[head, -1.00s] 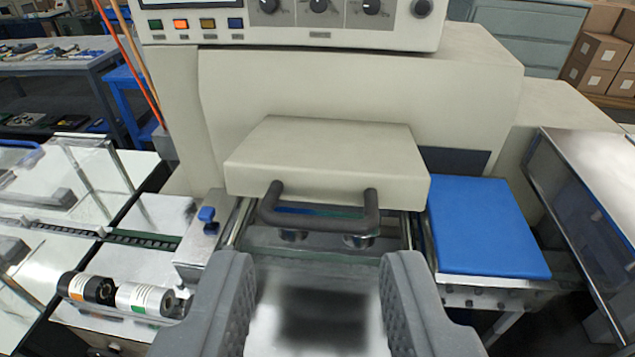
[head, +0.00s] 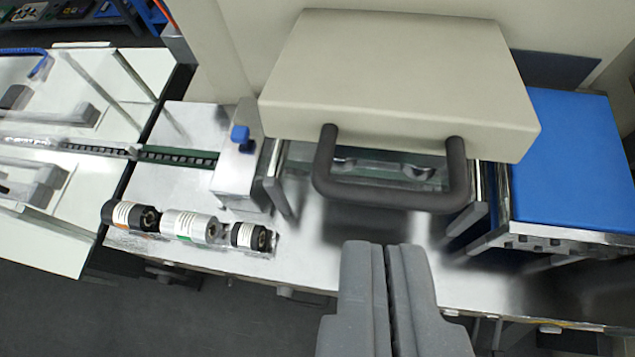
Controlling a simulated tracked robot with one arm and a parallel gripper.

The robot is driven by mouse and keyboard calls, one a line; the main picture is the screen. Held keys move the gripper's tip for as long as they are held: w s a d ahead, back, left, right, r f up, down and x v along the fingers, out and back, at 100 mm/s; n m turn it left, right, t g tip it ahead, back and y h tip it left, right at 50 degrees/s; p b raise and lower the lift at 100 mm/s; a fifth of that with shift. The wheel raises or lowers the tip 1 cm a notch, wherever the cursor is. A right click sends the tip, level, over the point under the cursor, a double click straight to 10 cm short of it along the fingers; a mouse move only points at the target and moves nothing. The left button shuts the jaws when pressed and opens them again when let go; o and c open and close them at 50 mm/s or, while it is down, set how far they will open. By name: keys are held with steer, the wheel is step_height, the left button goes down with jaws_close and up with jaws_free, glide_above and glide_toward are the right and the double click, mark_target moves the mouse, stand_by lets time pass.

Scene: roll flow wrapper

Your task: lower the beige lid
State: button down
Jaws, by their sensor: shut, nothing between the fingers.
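The beige lid (head: 400,85) is a thick block hinged against the beige machine body. It is raised, with open space under its front edge. Its dark grey U-shaped handle (head: 390,197) hangs from the front edge. My gripper (head: 377,246) is at the bottom middle, its two grey fingers together and empty. The fingertips are in front of and below the handle in the picture, apart from it. Metal side rails and a dim bed show beneath the lid.
A blue panel (head: 570,160) lies to the right of the lid. A metal block with a blue knob (head: 240,135) stands to the left. Several rollers (head: 190,226) lie at the left front edge. A green chain conveyor (head: 180,156) runs left.

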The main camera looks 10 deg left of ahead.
steer(key=w+a+f+g+p, duration=0.3)
steer(key=w+p, duration=0.1)
steer(key=w, duration=0.1)
steer(key=shift+w+a+f+m+h, duration=0.2)
steer(key=shift+w+f+m+h, duration=0.1)
steer(key=shift+w+f+m, duration=0.1)
glide_above(330, 198)
step_height(330, 198, down, 8)
steer(key=shift+w+f, duration=0.1)
steer(key=shift+w, duration=0.05)
steer(key=shift+f, duration=0.8)
steer(key=shift+s+f, duration=0.15)
steer(key=shift+f, duration=0.4)
steer(key=shift+s+f, duration=0.15)
steer(key=shift+f, duration=0.4)
